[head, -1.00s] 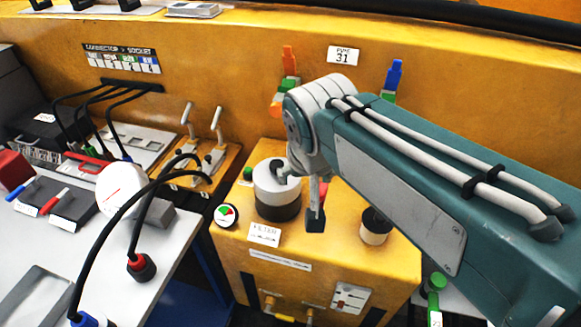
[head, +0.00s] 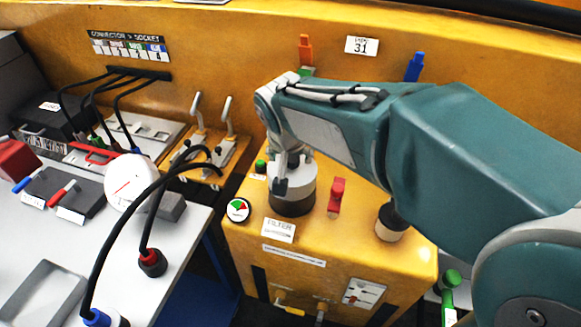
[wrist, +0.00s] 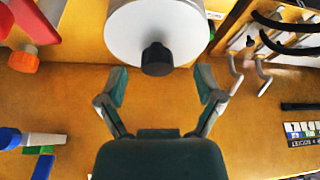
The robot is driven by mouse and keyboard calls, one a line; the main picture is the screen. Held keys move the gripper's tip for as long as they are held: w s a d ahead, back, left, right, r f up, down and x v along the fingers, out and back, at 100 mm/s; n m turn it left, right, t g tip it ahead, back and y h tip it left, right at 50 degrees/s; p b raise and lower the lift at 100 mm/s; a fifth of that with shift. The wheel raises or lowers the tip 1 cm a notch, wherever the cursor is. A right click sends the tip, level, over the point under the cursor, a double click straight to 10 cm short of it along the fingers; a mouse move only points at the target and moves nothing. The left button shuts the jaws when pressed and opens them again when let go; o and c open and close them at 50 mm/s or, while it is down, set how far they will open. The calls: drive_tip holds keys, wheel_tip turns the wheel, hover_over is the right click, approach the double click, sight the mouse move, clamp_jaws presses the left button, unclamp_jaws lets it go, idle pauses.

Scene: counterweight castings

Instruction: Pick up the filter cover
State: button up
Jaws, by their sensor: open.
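The filter cover (head: 303,183) is a round white lid on a dark cylindrical base, on top of the yellow box behind the FILTER label (head: 278,230). My gripper (head: 284,184) overlaps it in the head view and hides part of its top. In the wrist view the cover (wrist: 150,22) is a large white disc at the top, with a black knob (wrist: 157,60) at its near edge. My gripper (wrist: 160,84) is open and empty there, its two fingers spread either side of the knob's line, just short of the disc. I see no contact.
A red handle (head: 336,197) and a dark-topped white knob (head: 390,223) stand right of the cover on the yellow box (head: 350,255). A round gauge (head: 238,210) is at left. Two levers (head: 211,130) stand behind left. Black cables (head: 110,240) arch over the grey table.

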sight(292, 160)
drive_tip(key=x, duration=0.2)
drive_tip(key=shift+w+f, duration=0.15)
drive_tip(key=shift+f, duration=0.1)
drive_tip(key=shift+w+d+f, duration=0.1)
drive_tip(key=shift+d+f, duration=0.1)
drive_tip(key=shift+d, duration=0.05)
drive_tip(key=shift+a, duration=0.1)
clamp_jaws()
drive_tip(key=shift+r, duration=0.15)
